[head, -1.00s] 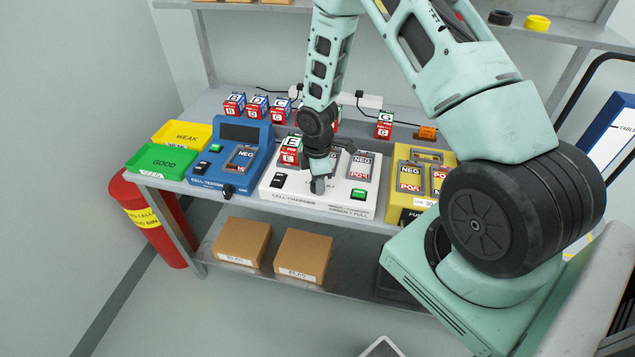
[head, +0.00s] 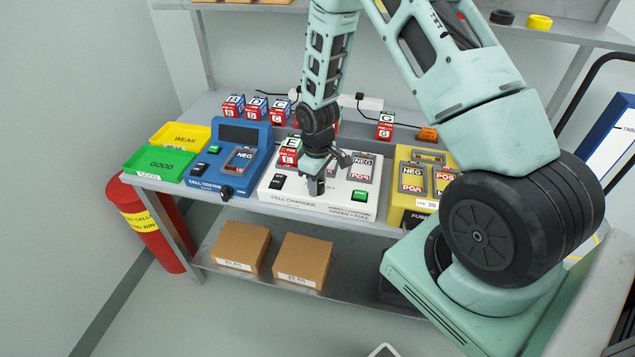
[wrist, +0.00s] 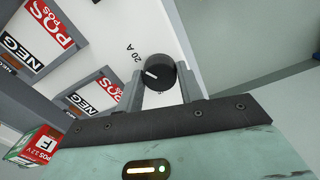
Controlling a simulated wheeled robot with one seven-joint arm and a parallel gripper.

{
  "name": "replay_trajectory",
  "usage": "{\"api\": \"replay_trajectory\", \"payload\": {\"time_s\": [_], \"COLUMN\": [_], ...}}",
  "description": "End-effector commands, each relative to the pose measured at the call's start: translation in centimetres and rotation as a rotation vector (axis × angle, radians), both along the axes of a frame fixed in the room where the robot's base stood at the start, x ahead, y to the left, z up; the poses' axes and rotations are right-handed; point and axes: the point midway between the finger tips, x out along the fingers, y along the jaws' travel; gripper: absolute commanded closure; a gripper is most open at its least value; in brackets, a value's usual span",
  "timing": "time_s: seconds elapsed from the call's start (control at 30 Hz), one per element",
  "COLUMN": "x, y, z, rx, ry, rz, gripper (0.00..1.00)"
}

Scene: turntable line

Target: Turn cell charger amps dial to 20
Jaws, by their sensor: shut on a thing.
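The white cell charger (head: 290,203) stands in the middle of the bench, between the blue cell tester and a yellow unit. A white pointer mark shows on the dial's face.
The blue cell tester (head: 208,177) is left of the charger, the yellow unit (head: 405,213) right. A cell marked E (head: 290,150) stands at the charger's left. Green (head: 160,162) and yellow (head: 188,136) trays are far left. A green button (head: 359,196) is close right of my gripper.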

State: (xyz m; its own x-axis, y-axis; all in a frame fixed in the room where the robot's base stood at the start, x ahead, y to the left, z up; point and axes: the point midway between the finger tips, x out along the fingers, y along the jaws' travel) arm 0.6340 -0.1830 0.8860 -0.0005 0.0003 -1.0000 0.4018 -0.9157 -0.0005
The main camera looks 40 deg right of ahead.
Motion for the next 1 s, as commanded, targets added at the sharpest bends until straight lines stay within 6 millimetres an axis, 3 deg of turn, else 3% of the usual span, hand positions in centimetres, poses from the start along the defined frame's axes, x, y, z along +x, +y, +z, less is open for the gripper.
{"api": "replay_trajectory", "payload": {"time_s": [0.57,0.6,0.63,1.0], "x": [0.07,0.07,0.07,0.07], "y": [-0.01,-0.01,-0.01,-0.01], "z": [0.05,0.05,0.05,0.35], "rx": [0.0,0.0,0.0,0.0], "ry": [-0.002,-0.002,-0.002,-0.002], "rz": [-0.03,-0.03,-0.03,-0.028], "gripper": [0.86,0.52,0.44,0.41]}}
